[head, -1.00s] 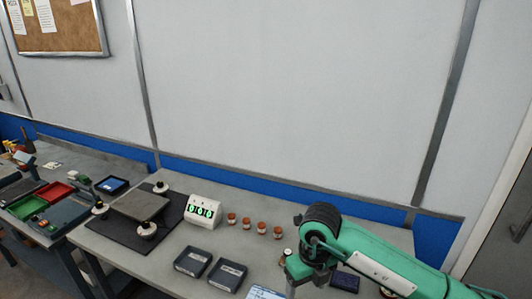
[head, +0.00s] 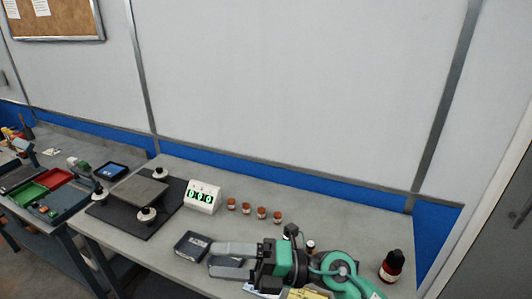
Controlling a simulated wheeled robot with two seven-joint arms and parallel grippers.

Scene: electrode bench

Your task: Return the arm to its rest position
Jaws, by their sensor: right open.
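My right arm (head: 340,268), green with dark joints, reaches over the front right of the bench from the bottom edge. My right gripper (head: 213,259) points left with two grey fingers spread apart and nothing seen between them. Its fingertips appear close to the dark flat box (head: 192,246); I cannot tell the height gap. The place of the second dark box is covered by my gripper. My left gripper is out of view.
A white meter with green digits (head: 203,197) and several orange-capped jars (head: 262,213) stand behind the gripper. A dark bottle (head: 391,266) stands at the right. A black mat (head: 112,219) bears a grey plate (head: 137,190). The back right of the bench is clear.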

